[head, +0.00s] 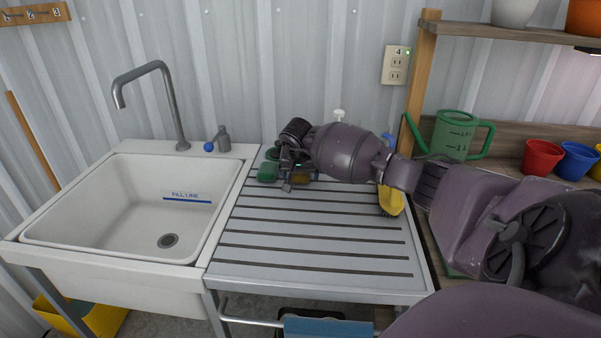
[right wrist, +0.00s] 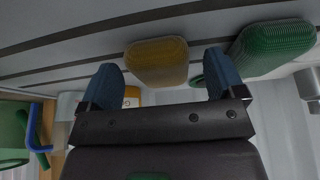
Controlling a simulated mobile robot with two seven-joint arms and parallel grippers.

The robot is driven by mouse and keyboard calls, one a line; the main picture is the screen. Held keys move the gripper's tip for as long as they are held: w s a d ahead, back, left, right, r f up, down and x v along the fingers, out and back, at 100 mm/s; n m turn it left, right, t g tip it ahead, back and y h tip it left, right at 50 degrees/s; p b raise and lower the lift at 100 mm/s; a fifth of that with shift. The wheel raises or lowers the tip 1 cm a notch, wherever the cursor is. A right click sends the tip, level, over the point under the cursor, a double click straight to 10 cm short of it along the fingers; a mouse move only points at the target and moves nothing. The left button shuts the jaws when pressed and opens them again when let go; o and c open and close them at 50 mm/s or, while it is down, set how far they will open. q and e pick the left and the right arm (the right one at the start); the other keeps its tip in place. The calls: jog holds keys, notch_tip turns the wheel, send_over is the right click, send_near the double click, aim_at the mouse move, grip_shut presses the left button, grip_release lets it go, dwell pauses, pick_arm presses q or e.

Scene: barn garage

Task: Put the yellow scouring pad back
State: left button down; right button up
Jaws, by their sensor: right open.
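The yellow scouring pad (right wrist: 157,62) shows in the right wrist view just beyond and between my open fingertips; no grip on it shows. In the head view a bit of it (head: 302,174) shows at the back of the slatted draining board (head: 310,240), mostly hidden by my gripper. My right gripper (head: 290,180) is over the back left of the board; its blue fingertips stand apart in the right wrist view (right wrist: 163,80). A green scouring pad (head: 267,172) lies just left of the gripper; it also shows in the right wrist view (right wrist: 272,48). My left gripper is out of view.
A white sink (head: 60,240) with a tap (head: 165,95) adjoins the board on the left. A yellow brush-like thing (head: 391,202) is under my right arm. A green watering can (head: 455,135) and pots (head: 541,157) stand right. The board's front is clear.

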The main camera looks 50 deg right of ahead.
pick_arm(q)
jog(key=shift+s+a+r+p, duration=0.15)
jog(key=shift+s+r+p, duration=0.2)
jog(key=shift+p, duration=0.35)
pick_arm(e)
jog(key=v, duration=1.2)
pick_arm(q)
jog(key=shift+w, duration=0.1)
pick_arm(e)
jog(key=shift+d, duration=0.1)
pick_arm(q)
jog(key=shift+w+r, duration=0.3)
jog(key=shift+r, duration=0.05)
